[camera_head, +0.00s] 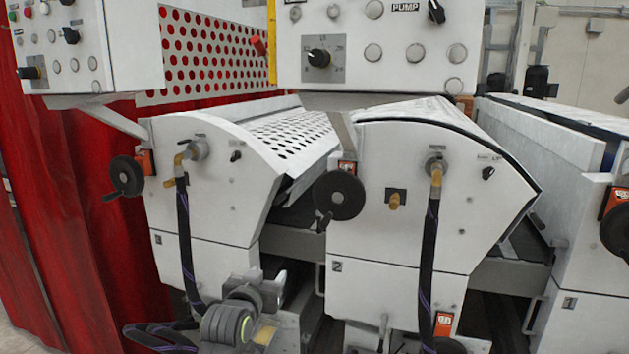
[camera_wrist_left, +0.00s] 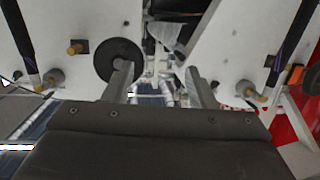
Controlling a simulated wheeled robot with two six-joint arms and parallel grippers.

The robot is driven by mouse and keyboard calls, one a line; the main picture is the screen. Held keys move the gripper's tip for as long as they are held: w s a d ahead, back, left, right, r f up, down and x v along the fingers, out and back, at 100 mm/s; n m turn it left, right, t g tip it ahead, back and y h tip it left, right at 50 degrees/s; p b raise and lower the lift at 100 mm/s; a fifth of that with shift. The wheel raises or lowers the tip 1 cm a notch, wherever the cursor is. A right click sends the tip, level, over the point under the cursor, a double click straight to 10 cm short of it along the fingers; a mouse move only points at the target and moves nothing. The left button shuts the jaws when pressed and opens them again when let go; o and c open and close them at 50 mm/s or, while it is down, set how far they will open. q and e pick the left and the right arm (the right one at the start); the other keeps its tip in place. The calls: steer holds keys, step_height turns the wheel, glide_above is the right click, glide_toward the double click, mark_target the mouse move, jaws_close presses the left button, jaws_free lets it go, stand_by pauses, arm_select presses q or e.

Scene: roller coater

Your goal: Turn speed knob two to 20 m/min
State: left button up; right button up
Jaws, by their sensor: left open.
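A black rotary knob (camera_head: 319,57) with a printed dial sits on the middle control panel, at the top centre of the head view. The dial numbers are too small to read. A similar black knob (camera_head: 30,72) is on the left panel. My right gripper cannot be made out.
Black handwheels (camera_head: 339,195) (camera_head: 127,175) and dark hoses (camera_head: 430,250) stick out from the white units. Control panels (camera_head: 380,75) overhang above. A red curtain (camera_head: 50,210) hangs at the left. A handwheel also shows in the left wrist view (camera_wrist_left: 118,60).

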arm_select(q)
steer(key=s+d+r+m+t+h+p, duration=0.1)
steer(key=s+d+r+t, duration=0.1)
steer(key=r, duration=0.9)
steer(key=s+d+r+t+h+p, duration=0.1)
steer(key=s+d+r, duration=0.1)
steer(key=r, duration=0.9)
steer(key=m+t+h+p, duration=0.2)
steer(key=t+h, duration=0.1)
glide_toward(315, 58)
steer(key=shift+g, duration=0.3)
steer(key=p+x, duration=0.2)
steer(key=x, duration=0.1)
steer(key=p+x, duration=0.6)
steer(key=shift+s+r, duration=0.1)
steer(key=shift+r, duration=0.25)
steer(key=shift+p+x, duration=0.5)
steer(key=shift+x, duration=0.35)
steer(key=shift+f, duration=0.1)
arm_select(e)
step_height(315, 58, up, 14)
steer(key=w+d, duration=0.1)
steer(key=shift+d, duration=0.2)
arm_select(q)
steer(key=c, duration=1)
